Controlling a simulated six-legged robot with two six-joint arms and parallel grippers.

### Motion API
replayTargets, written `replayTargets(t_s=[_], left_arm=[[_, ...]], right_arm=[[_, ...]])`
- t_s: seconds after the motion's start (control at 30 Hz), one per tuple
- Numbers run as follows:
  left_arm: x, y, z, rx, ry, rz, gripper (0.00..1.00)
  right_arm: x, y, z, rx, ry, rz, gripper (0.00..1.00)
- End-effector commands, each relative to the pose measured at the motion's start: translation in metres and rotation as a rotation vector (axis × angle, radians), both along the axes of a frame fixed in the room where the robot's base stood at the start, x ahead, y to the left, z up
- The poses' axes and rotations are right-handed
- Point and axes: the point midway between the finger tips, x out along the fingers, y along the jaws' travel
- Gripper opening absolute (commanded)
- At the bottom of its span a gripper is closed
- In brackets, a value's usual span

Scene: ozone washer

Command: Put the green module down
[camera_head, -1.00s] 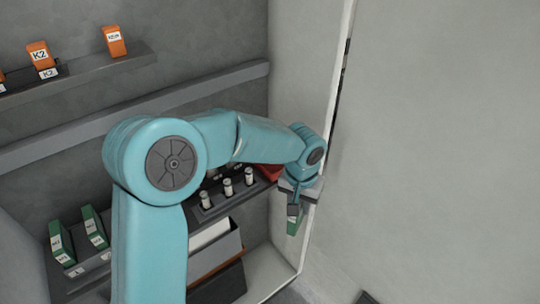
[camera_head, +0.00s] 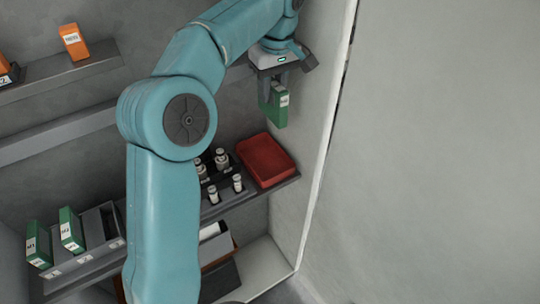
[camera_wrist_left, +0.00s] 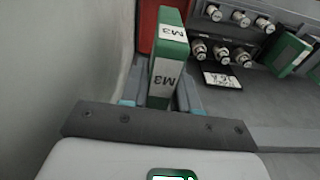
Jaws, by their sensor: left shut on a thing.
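My left gripper (camera_head: 272,84) is shut on a green module (camera_head: 275,106) and holds it in the air near the white right wall, above the red tray. In the left wrist view the module (camera_wrist_left: 168,60) stands between the two fingers, with white labels reading M3. A grey rack (camera_head: 115,243) on the lower shelf at left holds two other green modules (camera_head: 71,230) (camera_head: 38,245) upright. The rack's right part shows a dark opening without a module. My right gripper is not in view.
A red tray (camera_head: 266,160) lies on the right end of the lower shelf. Beside it a dark holder (camera_head: 228,188) carries several white-capped vials. Orange modules (camera_head: 73,42) stand on the upper shelf at left. My left arm hides the shelf's middle.

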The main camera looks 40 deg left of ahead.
Motion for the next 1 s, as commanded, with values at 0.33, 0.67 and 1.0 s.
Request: replayTargets(t_s=[0.33, 0.67, 1.0], left_arm=[[-0.012, 0.007, -0.047, 0.0, 0.005, 0.036, 0.0], [-0.012, 0.008, -0.133, 0.001, 0.003, 0.035, 0.0], [-0.009, 0.008, -0.176, 0.0, 0.003, 0.034, 0.0]], right_arm=[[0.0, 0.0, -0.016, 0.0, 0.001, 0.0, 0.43], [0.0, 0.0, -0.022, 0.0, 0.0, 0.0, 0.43], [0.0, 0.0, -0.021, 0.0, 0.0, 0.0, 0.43]])
